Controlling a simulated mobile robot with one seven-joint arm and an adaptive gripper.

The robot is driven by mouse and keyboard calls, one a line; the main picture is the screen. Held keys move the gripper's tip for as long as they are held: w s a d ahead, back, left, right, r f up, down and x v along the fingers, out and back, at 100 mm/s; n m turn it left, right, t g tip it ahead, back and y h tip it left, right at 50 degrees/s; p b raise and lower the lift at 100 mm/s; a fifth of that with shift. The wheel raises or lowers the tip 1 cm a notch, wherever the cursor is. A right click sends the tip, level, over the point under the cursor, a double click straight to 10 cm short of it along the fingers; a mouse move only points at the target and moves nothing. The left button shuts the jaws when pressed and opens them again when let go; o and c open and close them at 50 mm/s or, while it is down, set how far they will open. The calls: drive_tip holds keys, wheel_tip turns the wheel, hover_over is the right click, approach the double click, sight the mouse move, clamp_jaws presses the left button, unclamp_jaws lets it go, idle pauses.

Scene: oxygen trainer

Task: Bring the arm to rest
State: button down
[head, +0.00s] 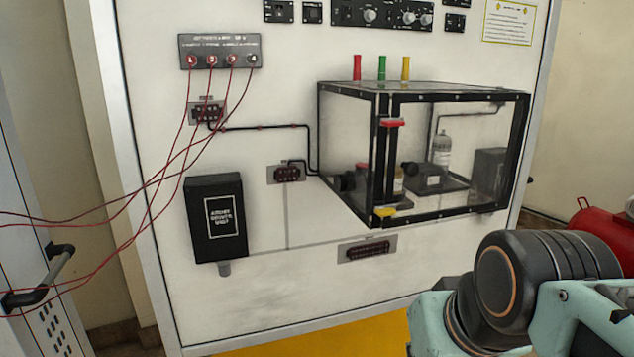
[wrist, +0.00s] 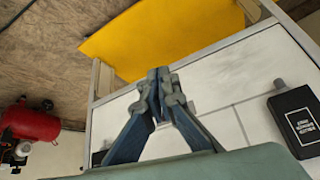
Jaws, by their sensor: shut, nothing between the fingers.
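My gripper (wrist: 160,90) shows in the wrist view with its fingertips together, shut and empty. Behind it is the white trainer panel (wrist: 210,75). The gripper does not show in the head view. There, part of my arm fills the lower right corner, in front of the panel (head: 290,305). The arm's lower links run out of the picture.
A clear box with a black frame (head: 455,217) stands out from the panel. A black box (head: 215,205) is on the panel's left. Red wires (head: 150,185) hang across the left side. A red tank (head: 595,235) is at the right. A yellow surface (head: 370,332) lies below.

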wheel_tip(320, 180, up, 19)
drive_tip(key=s+p, duration=0.2)
drive_tip(key=p, duration=1.9)
drive_tip(key=shift+a+r+g+p, duration=0.15)
drive_tip(key=shift+a+g+p, duration=0.15)
drive_tip(key=shift+a+p, duration=0.1)
